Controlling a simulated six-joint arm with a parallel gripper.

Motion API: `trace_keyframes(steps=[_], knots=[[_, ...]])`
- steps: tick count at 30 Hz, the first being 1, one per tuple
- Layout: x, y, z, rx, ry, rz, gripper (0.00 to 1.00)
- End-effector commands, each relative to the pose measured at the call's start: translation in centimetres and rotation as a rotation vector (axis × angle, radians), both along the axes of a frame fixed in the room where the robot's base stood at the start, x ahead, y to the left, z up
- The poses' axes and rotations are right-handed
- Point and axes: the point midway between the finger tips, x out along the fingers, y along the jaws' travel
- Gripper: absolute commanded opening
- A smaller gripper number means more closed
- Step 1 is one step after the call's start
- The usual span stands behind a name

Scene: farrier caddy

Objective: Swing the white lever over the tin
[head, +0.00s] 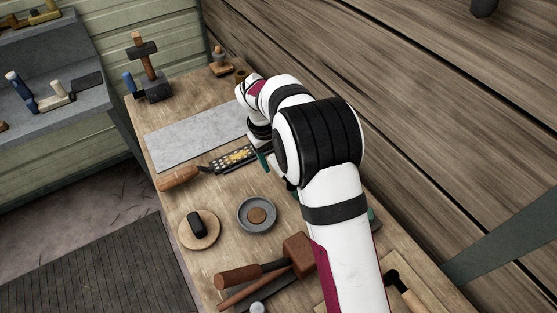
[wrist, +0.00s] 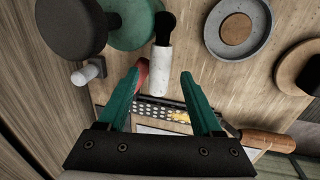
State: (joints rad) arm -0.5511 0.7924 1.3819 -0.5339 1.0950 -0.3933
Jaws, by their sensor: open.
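A white cylindrical bar with a black end, which looks like the white lever (wrist: 160,72), shows in the wrist view between my fingertips. A round green piece (wrist: 128,32) lies beside its black end; I cannot tell whether it is the tin or whether they are joined. A round grey dish (wrist: 258,40) with a brown disc inside is to the right, and it also shows in the head view (head: 243,222). My gripper (wrist: 162,74) is open, its green fingers either side of the white bar; contact is unclear. In the head view my arm hides most of this.
A rasp (wrist: 153,115) with a wooden handle (head: 178,179) lies close to my fingers. A black round piece (wrist: 70,22) and a white peg (wrist: 88,72) are at the left. A mallet (head: 299,248), a wooden disc (head: 187,237) and a metal sheet (head: 190,137) are on the bench.

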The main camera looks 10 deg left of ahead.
Motion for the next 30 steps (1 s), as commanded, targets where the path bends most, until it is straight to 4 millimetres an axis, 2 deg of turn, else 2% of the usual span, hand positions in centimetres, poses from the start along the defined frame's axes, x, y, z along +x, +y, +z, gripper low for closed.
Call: trace_keyframes(steps=[3,6,14,17,25,26,30], knots=[[0.2,-0.2,-1.7,0.0,0.001,-0.001,0.67],[0.3,-0.3,-2.4,0.002,0.0,-0.001,0.67],[0.4,-0.4,-2.6,0.002,0.0,-0.002,0.67],[0.4,-0.4,-2.5,0.002,0.0,-0.002,0.52],[0.4,-0.4,-2.5,0.002,0.0,-0.002,0.04],[0.4,-0.4,-2.5,0.002,0.0,-0.002,0.0],[0.4,-0.4,-2.5,0.002,0.0,-0.002,0.0]])
